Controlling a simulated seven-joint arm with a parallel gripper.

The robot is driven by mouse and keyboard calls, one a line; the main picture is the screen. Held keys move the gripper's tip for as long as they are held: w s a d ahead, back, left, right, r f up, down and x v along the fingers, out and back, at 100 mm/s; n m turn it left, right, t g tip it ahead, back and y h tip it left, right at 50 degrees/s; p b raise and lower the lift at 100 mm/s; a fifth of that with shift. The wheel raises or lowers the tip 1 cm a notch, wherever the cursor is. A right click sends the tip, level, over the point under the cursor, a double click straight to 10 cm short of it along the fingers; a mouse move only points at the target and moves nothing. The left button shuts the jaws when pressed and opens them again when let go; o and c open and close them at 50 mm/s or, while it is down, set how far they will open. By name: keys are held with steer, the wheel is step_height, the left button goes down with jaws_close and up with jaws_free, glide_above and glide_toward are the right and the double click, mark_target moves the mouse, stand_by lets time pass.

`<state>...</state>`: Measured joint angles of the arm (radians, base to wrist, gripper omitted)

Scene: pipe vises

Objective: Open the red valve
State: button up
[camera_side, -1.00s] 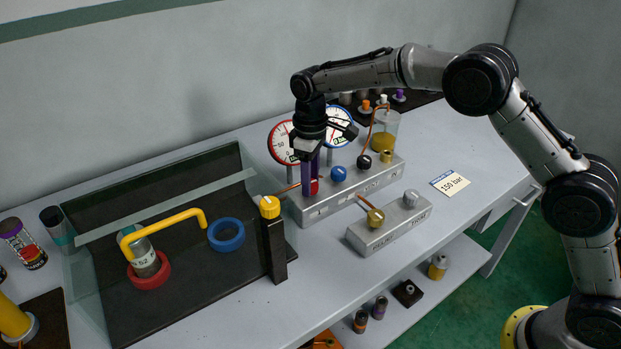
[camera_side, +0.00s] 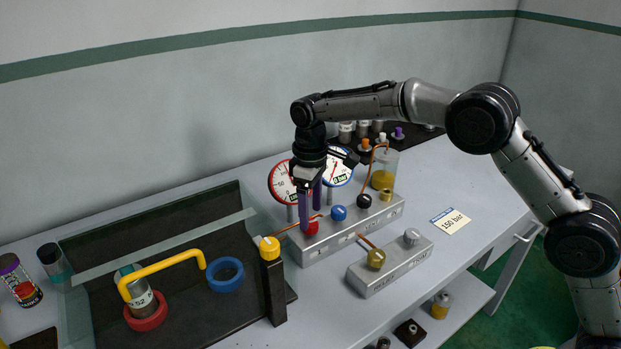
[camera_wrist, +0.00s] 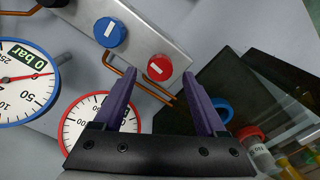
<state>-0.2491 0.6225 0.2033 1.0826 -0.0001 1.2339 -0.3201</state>
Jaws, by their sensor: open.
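The red valve (camera_side: 312,227) is a round red knob with a white bar mark, at the left end of a long metal block (camera_side: 345,230). In the wrist view the red valve (camera_wrist: 158,68) shows between and just beyond my two purple fingertips. My gripper (camera_side: 311,212) points down at the red valve, with its fingers apart and empty. One finger partly hides the knob in the side view. I cannot tell whether a finger touches it. The blue valve (camera_side: 338,213) sits beside it on the block, also in the wrist view (camera_wrist: 109,32).
The red-rimmed gauge (camera_side: 283,182) and blue-rimmed gauge (camera_side: 338,167) stand close behind my gripper. A black post with a yellow cap (camera_side: 270,248) and a dark tray (camera_side: 205,318) are at left. A smaller block (camera_side: 400,262) stands in front. The table is clear around the 150 bar card (camera_side: 450,221).

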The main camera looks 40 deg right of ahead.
mark_target(311, 222)
step_height(311, 222, up, 11)
stand_by(0.3)
steer(key=shift+r, duration=0.1)
